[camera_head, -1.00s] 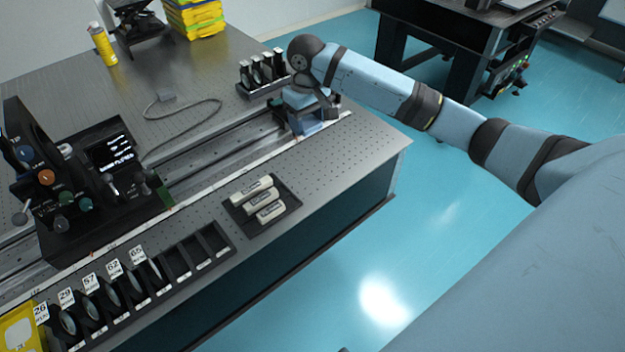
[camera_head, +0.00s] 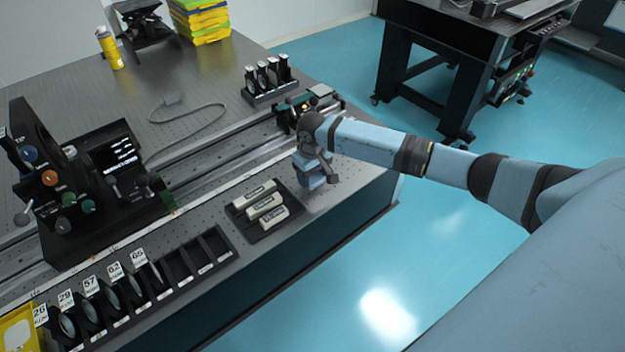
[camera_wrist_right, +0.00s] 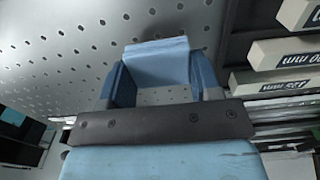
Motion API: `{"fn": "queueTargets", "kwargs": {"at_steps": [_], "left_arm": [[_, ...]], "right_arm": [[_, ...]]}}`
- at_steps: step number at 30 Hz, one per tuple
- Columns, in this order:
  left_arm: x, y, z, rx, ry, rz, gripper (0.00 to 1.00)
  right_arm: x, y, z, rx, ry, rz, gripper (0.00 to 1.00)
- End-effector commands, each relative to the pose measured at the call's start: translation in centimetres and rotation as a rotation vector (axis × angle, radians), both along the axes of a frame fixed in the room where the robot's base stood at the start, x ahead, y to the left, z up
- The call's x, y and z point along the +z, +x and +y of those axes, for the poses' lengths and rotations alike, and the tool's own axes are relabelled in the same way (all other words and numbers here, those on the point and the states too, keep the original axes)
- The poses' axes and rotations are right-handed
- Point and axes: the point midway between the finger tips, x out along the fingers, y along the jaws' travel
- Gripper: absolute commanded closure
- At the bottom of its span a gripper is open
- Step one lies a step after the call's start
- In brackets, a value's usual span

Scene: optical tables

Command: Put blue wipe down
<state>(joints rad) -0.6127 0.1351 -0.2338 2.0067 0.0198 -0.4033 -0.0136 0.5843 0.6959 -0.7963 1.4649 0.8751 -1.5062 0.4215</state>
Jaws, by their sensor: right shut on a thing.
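The blue wipe (camera_wrist_right: 160,62) is a pale blue folded cloth. In the right wrist view it spans between the two dark blue fingers of my right gripper (camera_wrist_right: 162,82), which is shut on it. In the head view my right gripper (camera_head: 314,180) is low over the front right part of the table, right of the tray of white blocks. The wipe is mostly hidden there by the gripper and wrist. I cannot tell whether the wipe touches the table top. My left gripper is not in view.
A black tray (camera_head: 285,226) with three white labelled blocks (camera_head: 265,206) lies just left of the gripper. A rail with a small device (camera_head: 305,104) runs behind it. A lens rack (camera_head: 185,270) lines the front edge. The perforated table top (camera_head: 350,185) is bare around the gripper.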

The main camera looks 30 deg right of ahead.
Motion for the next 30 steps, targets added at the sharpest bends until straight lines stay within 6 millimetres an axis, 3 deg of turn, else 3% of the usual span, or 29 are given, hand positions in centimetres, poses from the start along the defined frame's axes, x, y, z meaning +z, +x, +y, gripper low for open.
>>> {"fn": "queueTargets", "kwargs": {"at_steps": [4,15,16,19,30], "left_arm": [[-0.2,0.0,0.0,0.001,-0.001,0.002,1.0],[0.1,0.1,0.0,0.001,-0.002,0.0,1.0],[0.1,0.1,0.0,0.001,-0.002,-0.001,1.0],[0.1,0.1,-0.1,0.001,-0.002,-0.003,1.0],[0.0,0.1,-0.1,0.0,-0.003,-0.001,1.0]], "right_arm": [[-2.1,0.0,0.0,0.0,0.001,0.001,0.64],[-2.4,0.0,0.1,0.0,0.001,0.0,0.64],[-2.4,0.0,0.0,0.0,0.001,0.0,0.38],[-2.4,0.0,0.0,0.001,0.0,0.0,0.17],[-1.7,0.0,0.0,0.001,0.0,-0.002,0.17]]}}
